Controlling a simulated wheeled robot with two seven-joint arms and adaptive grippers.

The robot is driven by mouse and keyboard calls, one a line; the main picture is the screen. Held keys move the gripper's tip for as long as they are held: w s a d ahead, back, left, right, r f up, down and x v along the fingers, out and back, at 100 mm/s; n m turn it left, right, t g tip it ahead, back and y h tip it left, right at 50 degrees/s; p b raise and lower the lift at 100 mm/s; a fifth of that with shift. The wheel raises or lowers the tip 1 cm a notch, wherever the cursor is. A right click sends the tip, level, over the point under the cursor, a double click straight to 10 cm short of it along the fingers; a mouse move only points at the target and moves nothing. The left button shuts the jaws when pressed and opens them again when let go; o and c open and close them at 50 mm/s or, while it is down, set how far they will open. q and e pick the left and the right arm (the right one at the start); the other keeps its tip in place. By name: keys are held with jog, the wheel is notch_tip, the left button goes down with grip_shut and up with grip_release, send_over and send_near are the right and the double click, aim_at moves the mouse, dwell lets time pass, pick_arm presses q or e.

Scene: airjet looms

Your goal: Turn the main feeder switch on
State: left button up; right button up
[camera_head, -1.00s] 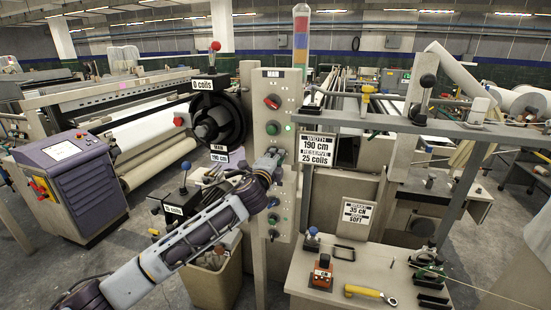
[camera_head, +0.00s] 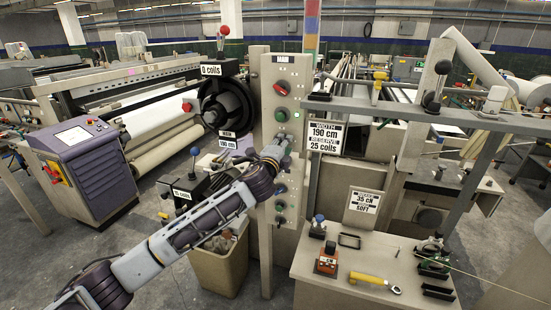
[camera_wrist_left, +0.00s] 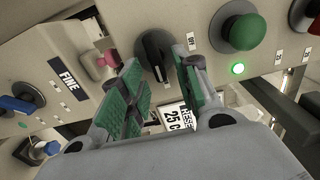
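A beige control panel (camera_head: 284,70) under a MAIN sign bears a red rotary switch (camera_head: 281,89) and a green button (camera_head: 282,115) below it. My left gripper (camera_head: 275,150) is at the panel just below that button. In the left wrist view, its green-padded fingers (camera_wrist_left: 160,65) are spread open on either side of a black rotary knob (camera_wrist_left: 155,50). I cannot tell whether they touch the knob. The green button (camera_wrist_left: 243,32) and a lit green lamp (camera_wrist_left: 237,68) show to the right. Which control is the main feeder switch is not readable. My right gripper is out of view.
More knobs sit lower on the panel, including a blue one (camera_wrist_left: 22,104) and a pink button (camera_wrist_left: 108,60). A feeder drum (camera_head: 226,102) stands left of the panel.

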pick_arm(q)
jog(key=v, duration=1.1)
jog(key=shift+s, duration=0.2)
dwell(0.5)
